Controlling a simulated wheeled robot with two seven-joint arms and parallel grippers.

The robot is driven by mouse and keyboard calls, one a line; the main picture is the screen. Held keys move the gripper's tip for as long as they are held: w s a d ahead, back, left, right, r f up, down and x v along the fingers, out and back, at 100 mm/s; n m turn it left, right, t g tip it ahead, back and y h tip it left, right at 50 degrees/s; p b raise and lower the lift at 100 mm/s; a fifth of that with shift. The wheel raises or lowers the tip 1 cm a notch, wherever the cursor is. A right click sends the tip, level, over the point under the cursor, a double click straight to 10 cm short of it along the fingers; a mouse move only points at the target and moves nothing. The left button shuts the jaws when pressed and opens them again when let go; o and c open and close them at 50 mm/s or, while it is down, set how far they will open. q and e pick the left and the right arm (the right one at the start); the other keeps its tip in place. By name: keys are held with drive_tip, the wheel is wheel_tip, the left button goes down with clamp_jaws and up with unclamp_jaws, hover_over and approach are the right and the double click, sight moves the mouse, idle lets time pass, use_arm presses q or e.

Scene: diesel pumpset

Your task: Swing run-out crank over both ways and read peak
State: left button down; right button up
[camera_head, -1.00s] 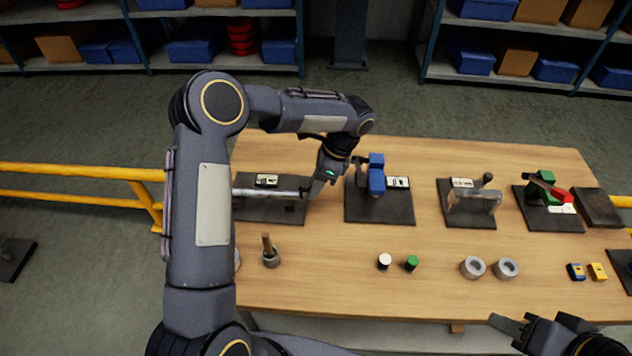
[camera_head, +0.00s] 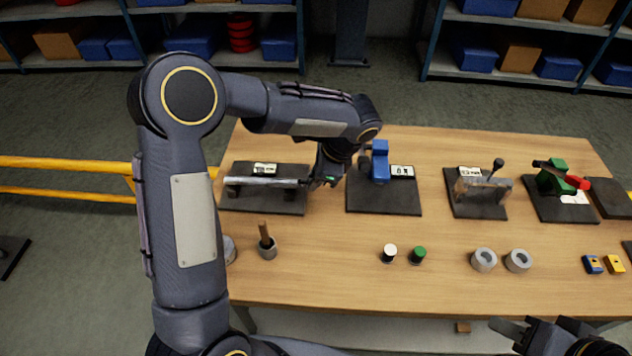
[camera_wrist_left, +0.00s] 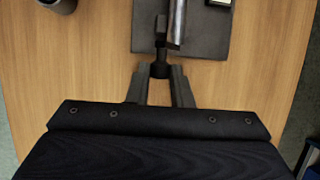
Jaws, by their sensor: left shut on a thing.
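The run-out fixture is a bright metal shaft (camera_head: 265,182) on a dark base plate (camera_head: 262,204) at the left of the table. It has a small readout (camera_head: 264,169) behind the shaft; its figures are too small to read. My left gripper (camera_head: 322,182) is at the shaft's right end. In the left wrist view, my left gripper (camera_wrist_left: 160,88) is shut on the dark knob of the crank (camera_wrist_left: 160,70), just off the plate's edge. The dark crank arm (camera_wrist_left: 160,32) runs beside the shaft (camera_wrist_left: 177,22). My right gripper (camera_head: 515,328) is low at the front right, partly cut off.
A blue fixture (camera_head: 380,163) stands close right of my left gripper. Further right are a metal fixture (camera_head: 485,188) and a green and red one (camera_head: 553,178). A cup with a wooden handle (camera_head: 267,247), two capped pieces and two grey rings (camera_head: 484,260) stand in front.

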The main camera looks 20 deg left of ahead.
use_arm(q)
drive_tip(key=s+f+t+y+b, duration=0.1)
drive_tip(key=t+b, duration=0.1)
drive_tip(key=b, duration=0.4)
drive_tip(key=s+f+n+t+y+b, duration=0.1)
drive_tip(key=f+t+b, duration=0.1)
drive_tip(key=b, duration=0.5)
drive_tip(key=s+d+f+n+t+y+b, duration=0.1)
drive_tip(key=t+b, duration=0.3)
drive_tip(key=b, duration=0.3)
drive_tip(key=shift+s+f, duration=0.2)
drive_tip(key=shift+s, duration=0.05)
drive_tip(key=shift+r+t+b, duration=0.1)
drive_tip(key=shift+t+b, duration=0.3)
drive_tip(key=shift+b, duration=0.35)
drive_tip(key=c, duration=1.3)
unclamp_jaws()
drive_tip(key=shift+r, duration=0.1)
drive_tip(key=p+v, duration=0.1)
drive_tip(key=v, duration=0.6)
drive_tip(key=shift+s+d, duration=0.25)
drive_tip(key=shift+d, duration=0.1)
